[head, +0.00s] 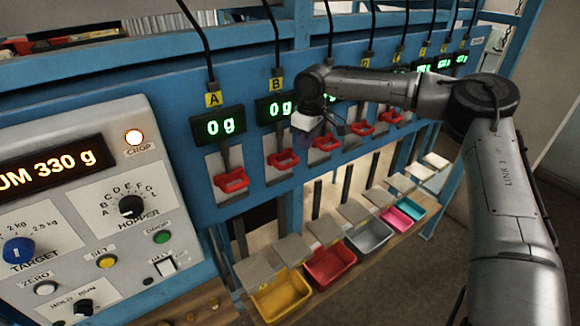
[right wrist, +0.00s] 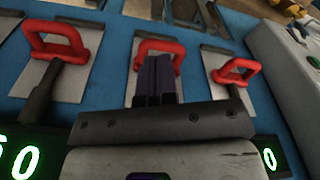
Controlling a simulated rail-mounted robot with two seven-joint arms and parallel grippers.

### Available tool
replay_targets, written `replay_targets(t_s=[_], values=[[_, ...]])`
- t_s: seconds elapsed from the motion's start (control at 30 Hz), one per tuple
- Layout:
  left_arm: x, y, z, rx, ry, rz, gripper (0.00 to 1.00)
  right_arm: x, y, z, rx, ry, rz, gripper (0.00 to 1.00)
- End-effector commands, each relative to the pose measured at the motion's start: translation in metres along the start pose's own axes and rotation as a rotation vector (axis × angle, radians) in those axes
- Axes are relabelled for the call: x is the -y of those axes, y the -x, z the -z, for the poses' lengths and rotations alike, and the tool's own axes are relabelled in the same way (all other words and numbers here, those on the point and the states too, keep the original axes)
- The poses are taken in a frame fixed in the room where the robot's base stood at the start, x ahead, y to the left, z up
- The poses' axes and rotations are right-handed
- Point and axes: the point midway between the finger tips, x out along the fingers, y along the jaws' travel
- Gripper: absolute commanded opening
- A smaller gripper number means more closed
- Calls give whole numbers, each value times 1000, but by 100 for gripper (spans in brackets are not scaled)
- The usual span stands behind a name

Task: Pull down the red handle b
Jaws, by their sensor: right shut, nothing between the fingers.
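The red handle b (head: 283,158) is a red loop on a pale plate under the yellow B label and a green "0 g" display. In the right wrist view, which looks upside down, it is the middle red loop (right wrist: 171,45). My right gripper (head: 338,128) is shut and empty. Its dark fingers (right wrist: 155,62) overlap the middle loop in the wrist view and hide part of it. I cannot tell whether they touch it. In the head view the gripper hangs in front of the panel, right of handle b. My left gripper is not in view.
Red handle A (head: 231,180) and the handle to the right of b (head: 326,141) flank it. A control box (head: 90,200) stands at the left. Below are grey flaps and coloured trays, including a yellow tray (head: 282,300) and a red tray (head: 330,268). Black cables run above.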

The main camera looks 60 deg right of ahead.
Motion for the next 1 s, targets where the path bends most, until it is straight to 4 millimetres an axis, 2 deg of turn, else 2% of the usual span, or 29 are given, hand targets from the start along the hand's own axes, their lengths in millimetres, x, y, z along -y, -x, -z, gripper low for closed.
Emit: replay_targets(t_s=[0.1,0.3,1.0], values=[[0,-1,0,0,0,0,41,0,16,0,-2,-1,-1,0],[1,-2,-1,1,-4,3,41,0,29,0,0,0,-1,0],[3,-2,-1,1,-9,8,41,0,31,0,1,0,0,0]])
